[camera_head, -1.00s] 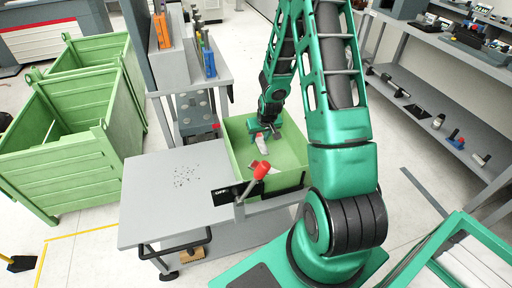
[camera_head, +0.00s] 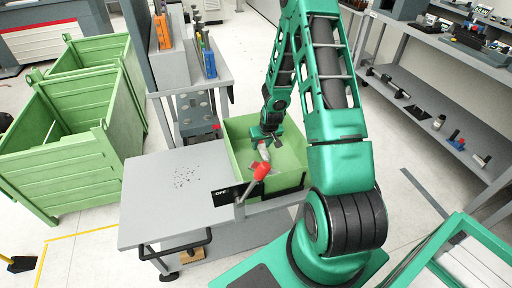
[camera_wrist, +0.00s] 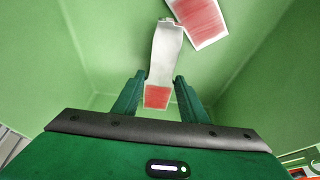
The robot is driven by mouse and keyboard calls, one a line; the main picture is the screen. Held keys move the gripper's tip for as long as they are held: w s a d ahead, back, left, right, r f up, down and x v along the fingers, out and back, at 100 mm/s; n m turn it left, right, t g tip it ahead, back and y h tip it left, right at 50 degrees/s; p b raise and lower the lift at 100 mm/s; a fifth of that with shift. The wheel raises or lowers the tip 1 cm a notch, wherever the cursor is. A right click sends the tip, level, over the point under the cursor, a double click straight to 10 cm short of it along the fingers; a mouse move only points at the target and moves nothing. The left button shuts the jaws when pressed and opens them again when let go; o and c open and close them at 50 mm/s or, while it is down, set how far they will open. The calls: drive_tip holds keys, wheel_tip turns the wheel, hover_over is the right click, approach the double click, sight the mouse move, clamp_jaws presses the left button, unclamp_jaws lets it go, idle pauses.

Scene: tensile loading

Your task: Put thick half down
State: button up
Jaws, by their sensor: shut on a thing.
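My gripper (camera_head: 266,134) reaches down into the green box (camera_head: 288,160) on the cart. In the wrist view, my gripper (camera_wrist: 158,88) is shut on a pale metal specimen half (camera_wrist: 166,52) with a red patch at its near end. The held half also shows as a small pale piece (camera_head: 263,149) below the gripper. I cannot tell whether it touches the box floor. A second piece with a red patch (camera_wrist: 200,20) lies past the held half, at upper right in the wrist view. Which half is thicker is not clear.
The green box walls surround my gripper closely. A red-handled lever (camera_head: 261,171) stands at the box's front. The grey cart top (camera_head: 165,215) is mostly clear, with small dark specks. Large green crates (camera_head: 75,160) stand at left and a shelf (camera_head: 430,120) at right.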

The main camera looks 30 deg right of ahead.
drive_tip(key=shift+f, duration=0.5)
drive_tip(key=o, duration=1.2)
drive_tip(key=shift+c, duration=0.2)
drive_tip(key=shift+r, duration=0.1)
